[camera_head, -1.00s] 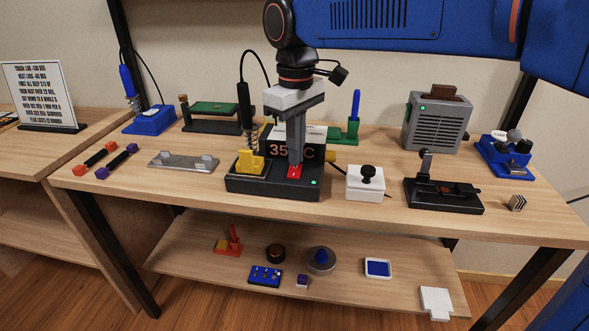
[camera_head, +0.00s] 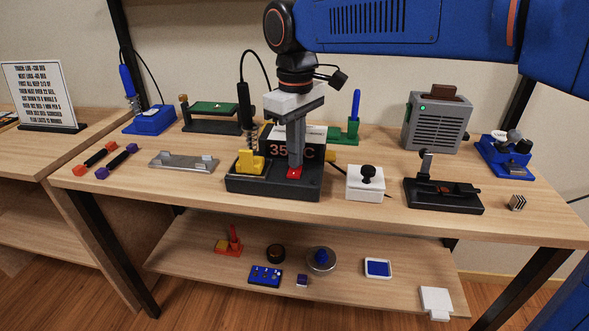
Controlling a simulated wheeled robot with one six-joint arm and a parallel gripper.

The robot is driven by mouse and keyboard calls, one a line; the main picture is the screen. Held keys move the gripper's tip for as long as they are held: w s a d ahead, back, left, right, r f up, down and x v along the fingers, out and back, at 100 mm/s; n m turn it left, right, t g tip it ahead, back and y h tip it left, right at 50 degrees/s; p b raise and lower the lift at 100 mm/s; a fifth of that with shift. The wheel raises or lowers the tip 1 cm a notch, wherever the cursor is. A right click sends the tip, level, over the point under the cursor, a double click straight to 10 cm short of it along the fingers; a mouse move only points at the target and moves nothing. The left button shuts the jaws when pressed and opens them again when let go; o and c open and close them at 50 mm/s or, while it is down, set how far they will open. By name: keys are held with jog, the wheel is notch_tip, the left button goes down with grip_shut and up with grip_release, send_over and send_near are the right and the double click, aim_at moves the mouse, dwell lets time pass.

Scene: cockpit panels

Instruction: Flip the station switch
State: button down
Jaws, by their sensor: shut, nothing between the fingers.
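The soldering station (camera_head: 240,185) is a dark box near the middle of the bench, with a display reading about 35 and a C, partly hidden by my fingers. A small red switch (camera_head: 294,174) is on its front right top. No green light shows beside the switch. My gripper (camera_head: 296,164) points down over the station, shut and empty. Its fingertips are at the back edge of the red switch, and I cannot tell whether they touch it. An iron with a black handle (camera_head: 244,105) stands in a coil holder behind a yellow piece (camera_head: 250,162).
A white box with a black knob (camera_head: 366,182) stands close on the right, and a black clamp-like device (camera_head: 442,196) beyond it. A metal plate (camera_head: 184,162) lies to the left. The front bench edge is clear.

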notch_tip(320, 180, up, 7)
dwell(0.8)
jog(key=shift+f, duration=0.1)
jog(key=shift+s, duration=0.1)
